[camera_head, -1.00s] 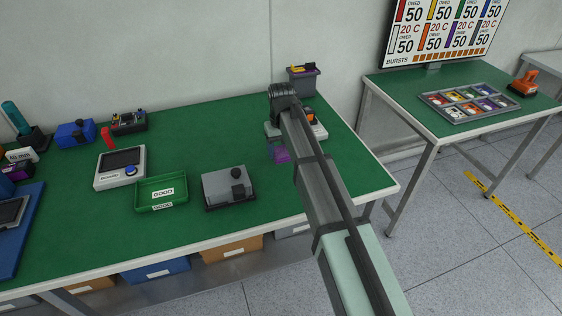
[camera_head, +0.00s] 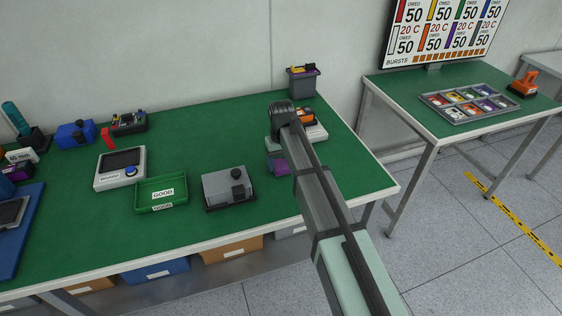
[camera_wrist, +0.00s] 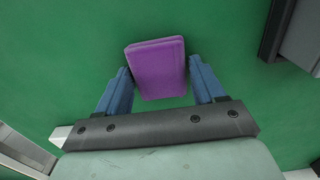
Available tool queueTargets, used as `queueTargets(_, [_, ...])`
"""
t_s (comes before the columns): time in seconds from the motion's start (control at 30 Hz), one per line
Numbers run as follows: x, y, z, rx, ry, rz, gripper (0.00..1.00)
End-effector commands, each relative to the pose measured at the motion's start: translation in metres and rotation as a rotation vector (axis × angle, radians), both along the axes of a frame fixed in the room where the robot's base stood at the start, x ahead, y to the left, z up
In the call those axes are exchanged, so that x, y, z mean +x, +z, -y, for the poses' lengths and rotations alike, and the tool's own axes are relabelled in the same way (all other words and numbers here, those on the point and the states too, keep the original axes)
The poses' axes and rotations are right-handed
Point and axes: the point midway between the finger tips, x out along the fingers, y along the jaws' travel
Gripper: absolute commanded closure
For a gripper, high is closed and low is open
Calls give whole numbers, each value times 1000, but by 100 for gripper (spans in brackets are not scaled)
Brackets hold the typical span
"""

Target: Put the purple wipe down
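The purple wipe (camera_wrist: 158,68) is a folded pad between the two blue fingers of my gripper (camera_wrist: 160,85) in the wrist view. In the head view the wipe (camera_head: 279,166) shows below my gripper (camera_head: 277,150), over the right part of the green table (camera_head: 330,180). I cannot tell whether its lower side touches the table.
A grey device with an orange part (camera_head: 306,117) stands just behind my gripper. A grey box with a black knob (camera_head: 229,188) and a green GOOD tray (camera_head: 161,194) lie to the left. A grey bin (camera_head: 302,82) stands at the back. The table's right front is clear.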

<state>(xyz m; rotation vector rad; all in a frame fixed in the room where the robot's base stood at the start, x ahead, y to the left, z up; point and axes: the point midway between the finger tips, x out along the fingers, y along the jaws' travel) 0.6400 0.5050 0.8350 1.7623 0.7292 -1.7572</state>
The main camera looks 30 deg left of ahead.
Motion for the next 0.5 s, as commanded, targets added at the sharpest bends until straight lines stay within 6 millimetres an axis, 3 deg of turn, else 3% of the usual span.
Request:
queueTargets(0.2, [0, 0, 0, 0, 0, 0, 12])
queueTargets(0.5, [0, 4, 0, 1, 0, 1, 12])
